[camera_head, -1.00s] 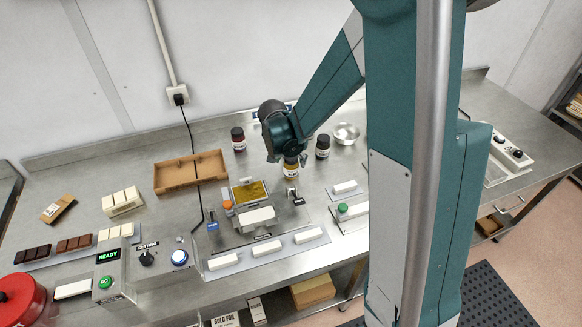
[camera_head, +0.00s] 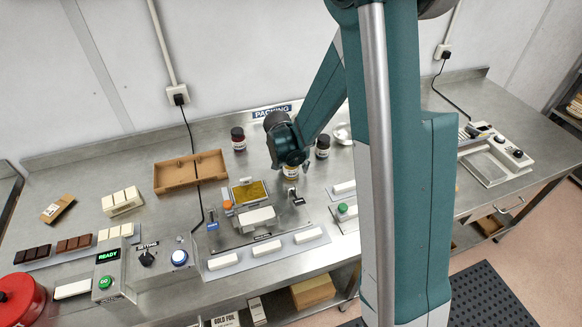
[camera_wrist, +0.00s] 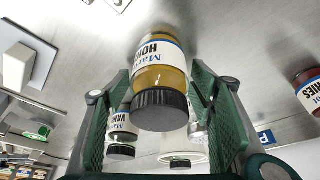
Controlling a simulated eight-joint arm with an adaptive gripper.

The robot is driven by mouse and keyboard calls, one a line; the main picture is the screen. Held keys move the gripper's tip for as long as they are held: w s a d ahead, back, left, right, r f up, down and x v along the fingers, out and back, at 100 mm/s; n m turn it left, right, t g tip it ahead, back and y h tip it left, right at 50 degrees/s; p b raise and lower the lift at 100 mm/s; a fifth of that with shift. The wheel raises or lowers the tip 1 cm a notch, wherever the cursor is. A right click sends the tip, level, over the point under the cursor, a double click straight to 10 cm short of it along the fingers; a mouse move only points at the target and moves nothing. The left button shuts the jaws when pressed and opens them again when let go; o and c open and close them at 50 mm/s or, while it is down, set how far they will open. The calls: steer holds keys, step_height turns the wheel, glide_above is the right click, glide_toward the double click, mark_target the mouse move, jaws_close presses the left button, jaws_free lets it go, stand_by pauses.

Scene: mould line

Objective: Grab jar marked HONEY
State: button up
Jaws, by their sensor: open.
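The honey jar (camera_wrist: 160,75) has amber contents, a black lid and a white and blue label reading "HON…" in the wrist view. In the head view the honey jar (camera_head: 291,172) stands on the bench, partly hidden by my wrist. My gripper (camera_wrist: 162,78) is open, with one green finger on each side of the jar. Small gaps show between the fingers and the jar, though contact deeper in cannot be told. In the head view my gripper (camera_head: 291,163) is over the jar, its fingers hard to make out.
A jar labelled "VAN…" (camera_wrist: 121,130) shows behind the left finger, and a dark red jar (camera_wrist: 308,90) stands at the right. In the head view, dark jars (camera_head: 238,139) stand either side.

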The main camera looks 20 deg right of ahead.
steer(key=shift+c, duration=0.2)
stand_by(0.3)
steer(key=c, duration=1.1)
steer(key=shift+r, duration=0.1)
steer(key=shift+r, duration=4.9)
